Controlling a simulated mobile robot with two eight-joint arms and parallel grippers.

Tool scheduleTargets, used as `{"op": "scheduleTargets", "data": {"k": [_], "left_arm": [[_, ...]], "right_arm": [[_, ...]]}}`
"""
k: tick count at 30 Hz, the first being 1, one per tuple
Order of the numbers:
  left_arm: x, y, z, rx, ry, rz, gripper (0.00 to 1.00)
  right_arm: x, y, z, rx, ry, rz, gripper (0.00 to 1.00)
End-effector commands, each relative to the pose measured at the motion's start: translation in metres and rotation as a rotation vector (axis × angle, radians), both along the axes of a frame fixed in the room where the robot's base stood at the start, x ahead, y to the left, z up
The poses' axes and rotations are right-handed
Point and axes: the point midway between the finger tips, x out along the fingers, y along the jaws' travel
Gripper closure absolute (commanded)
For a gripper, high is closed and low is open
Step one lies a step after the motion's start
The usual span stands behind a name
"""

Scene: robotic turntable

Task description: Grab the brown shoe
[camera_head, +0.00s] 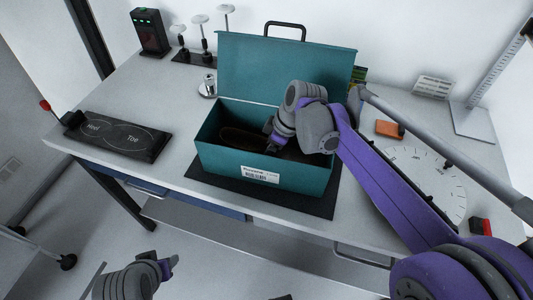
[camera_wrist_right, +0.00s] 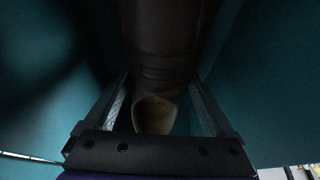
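The open teal shoe box (camera_head: 217,160) stands on a dark mat on the table, its lid raised at the back. A dark brown shoe (camera_head: 240,136) lies inside, partly hidden by my right arm and the front wall. My right gripper (camera_head: 270,145) reaches down into the box. In the right wrist view the brown shoe (camera_wrist_right: 158,45) runs between the spread fingers of my right gripper (camera_wrist_right: 160,90), its tan opening nearest the palm. Gaps show between shoe and fingers. My left gripper (camera_head: 170,265) is low in front of the table, away from the box; its opening is unclear.
A black pad marked heel and toe (camera_head: 122,136) lies at the table's left. Small stands (camera_head: 204,45) and a black device (camera_head: 150,32) are at the back left. A white dial (camera_head: 430,180) and an orange block (camera_head: 389,129) lie right of the box.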

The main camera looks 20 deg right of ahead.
Motion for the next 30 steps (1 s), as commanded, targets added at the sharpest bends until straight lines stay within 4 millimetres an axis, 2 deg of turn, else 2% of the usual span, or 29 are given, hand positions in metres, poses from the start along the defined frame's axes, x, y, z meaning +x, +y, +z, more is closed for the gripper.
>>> {"op": "scheduleTargets", "data": {"k": [1, 9, 12, 23, 26, 30], "left_arm": [[0.0, 0.0, 0.0, 0.0, 0.0, 0.0, 0.5], [0.0, 0.0, 0.0, 0.0, 0.0, 0.0, 0.5], [0.0, 0.0, 0.0, 0.0, 0.0, 0.0, 0.5], [0.0, 0.0, 0.001, 0.0, -0.001, 0.0, 0.5], [0.001, 0.0, 0.003, 0.0, -0.001, 0.0, 0.5], [0.001, 0.0, 0.006, 0.0, -0.003, 0.0, 0.5]], "right_arm": [[0.0, 0.0, 0.0, 0.0, 0.0, 0.0, 0.32], [0.0, 0.0, 0.0, -0.001, -0.001, 0.0, 0.81], [0.0, 0.0, 0.001, 0.0, -0.001, 0.0, 0.95], [0.0, 0.0, 0.008, 0.001, -0.001, 0.0, 0.95], [0.0, 0.0, 0.019, 0.001, -0.001, 0.0, 0.95], [0.0, 0.0, 0.046, 0.0, -0.001, 0.0, 0.95]]}}
